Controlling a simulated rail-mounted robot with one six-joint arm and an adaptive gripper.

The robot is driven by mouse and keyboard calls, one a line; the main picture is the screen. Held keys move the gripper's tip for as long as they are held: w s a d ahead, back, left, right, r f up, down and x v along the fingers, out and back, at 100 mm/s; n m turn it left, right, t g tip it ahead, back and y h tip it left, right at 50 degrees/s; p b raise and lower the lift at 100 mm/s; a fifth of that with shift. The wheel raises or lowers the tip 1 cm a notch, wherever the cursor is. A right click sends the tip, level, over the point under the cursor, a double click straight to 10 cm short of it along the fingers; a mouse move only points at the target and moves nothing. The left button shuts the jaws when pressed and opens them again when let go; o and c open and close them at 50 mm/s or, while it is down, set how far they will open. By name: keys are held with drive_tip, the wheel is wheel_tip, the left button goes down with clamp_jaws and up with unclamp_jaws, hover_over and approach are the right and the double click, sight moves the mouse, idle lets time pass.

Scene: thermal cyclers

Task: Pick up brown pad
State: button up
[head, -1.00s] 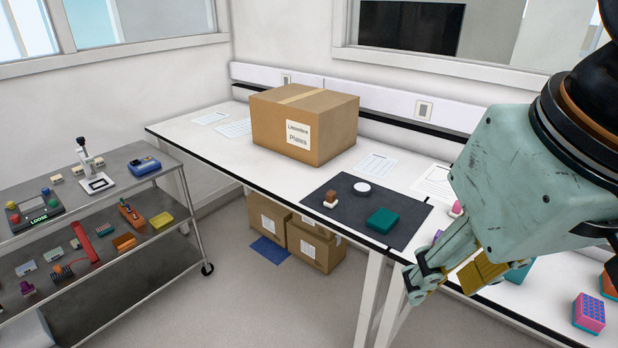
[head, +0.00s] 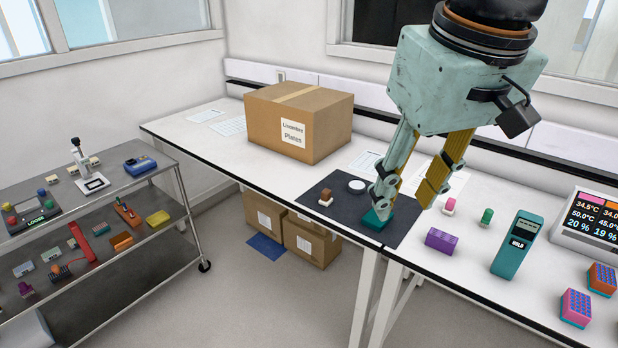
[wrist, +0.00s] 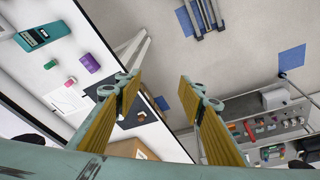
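The brown pad (head: 326,194) is a small brown block on a white base. It stands on the dark mat (head: 311,212) on the white bench. My gripper (head: 406,198) points down to the right of the pad, apart from it, with its left finger in front of or above the teal block (head: 376,221). In the wrist view my gripper (wrist: 158,86) has its yellow-padded fingers wide apart with nothing between them.
A white disc (head: 357,186) lies on the mat. A purple block (head: 441,240), a pink-topped piece (head: 448,206), a green piece (head: 487,216) and a teal handheld device (head: 516,246) stand to the right. A cardboard box (head: 298,124) stands behind. A metal cart (head: 160,205) is at left.

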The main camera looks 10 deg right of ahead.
drive_tip(key=w+r+n+p, duration=0.2)
drive_tip(key=w+p, duration=0.1)
drive_tip(key=w, duration=1.2)
drive_tip(key=n+g+p, duration=0.3)
drive_tip(key=n+p, duration=0.3)
drive_tip(key=p, duration=0.3)
hover_over(326, 190)
wheel_tip(326, 190, down, 26)
drive_tip(key=shift+s+f, duration=0.1)
drive_tip(key=shift+f, duration=0.05)
drive_tip(key=shift+f+p, duration=0.65)
drive_tip(key=shift+f, duration=3.65)
drive_tip(key=shift+f, duration=0.1)
drive_tip(key=shift+f+p, duration=0.65)
drive_tip(key=shift+f, duration=1.85)
